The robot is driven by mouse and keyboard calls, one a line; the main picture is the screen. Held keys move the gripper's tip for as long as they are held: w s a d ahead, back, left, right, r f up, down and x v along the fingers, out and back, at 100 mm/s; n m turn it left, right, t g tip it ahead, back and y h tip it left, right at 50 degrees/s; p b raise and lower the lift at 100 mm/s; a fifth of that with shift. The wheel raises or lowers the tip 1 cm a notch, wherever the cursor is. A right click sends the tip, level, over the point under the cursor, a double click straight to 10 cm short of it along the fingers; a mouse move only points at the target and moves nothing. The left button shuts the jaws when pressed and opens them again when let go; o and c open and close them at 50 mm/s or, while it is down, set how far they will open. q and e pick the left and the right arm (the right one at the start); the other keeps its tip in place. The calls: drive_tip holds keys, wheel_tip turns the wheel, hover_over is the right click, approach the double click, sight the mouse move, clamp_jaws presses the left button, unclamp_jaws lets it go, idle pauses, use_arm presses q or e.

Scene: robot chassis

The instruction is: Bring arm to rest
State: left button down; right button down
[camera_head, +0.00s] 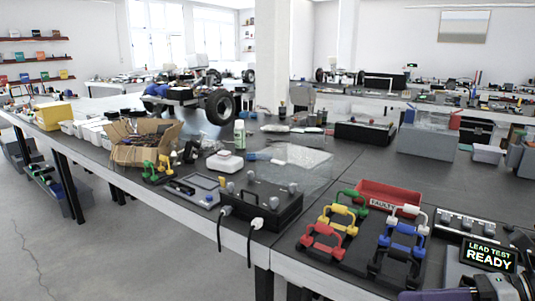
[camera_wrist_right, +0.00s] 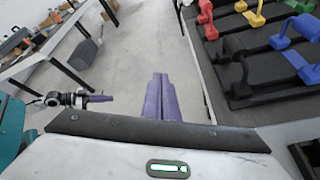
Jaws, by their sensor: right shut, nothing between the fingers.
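My right gripper (camera_wrist_right: 161,97) shows in the right wrist view with its two purple fingers together and nothing between them. It is over the floor, beside the table edge on the right of that view. In the head view a purple part of it (camera_head: 428,295) shows at the bottom right, mostly cut off by the frame. My left gripper (camera_wrist_right: 99,98) appears side-on at the left of the right wrist view, over the floor. Its fingers overlap there, so their opening cannot be told. It does not show in the head view.
The dark worktable (camera_head: 300,258) holds a rack with red, yellow, green, blue and white handles (camera_head: 345,222), a red tray (camera_head: 390,197) and a "LEAD TEST READY" display (camera_head: 489,255). A black box (camera_head: 262,203) has cables hanging over the front edge.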

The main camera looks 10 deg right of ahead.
drive_tip(key=s+d+f+m+t+h+p, duration=0.1)
drive_tip(key=s+f+m+t+h, duration=0.2)
drive_tip(key=f+m, duration=0.7)
drive_tip(key=f+m+t+h+p, duration=0.1)
drive_tip(key=f+m+t+h, duration=0.35)
drive_tip(key=m, duration=0.95)
drive_tip(key=s+a+f+m+g+p, duration=0.1)
drive_tip(key=s+a+f+m+g, duration=0.1)
drive_tip(key=s+a+f+m, duration=0.4)
drive_tip(key=s+a+f+m+g, duration=0.3)
drive_tip(key=s+a+f+m, duration=0.3)
drive_tip(key=a+m, duration=0.3)
drive_tip(key=shift+a+f+g+h+p, duration=0.35)
drive_tip(key=shift+a+f+h, duration=0.1)
drive_tip(key=shift+a, duration=0.15)
drive_tip(key=shift+w+r, duration=0.1)
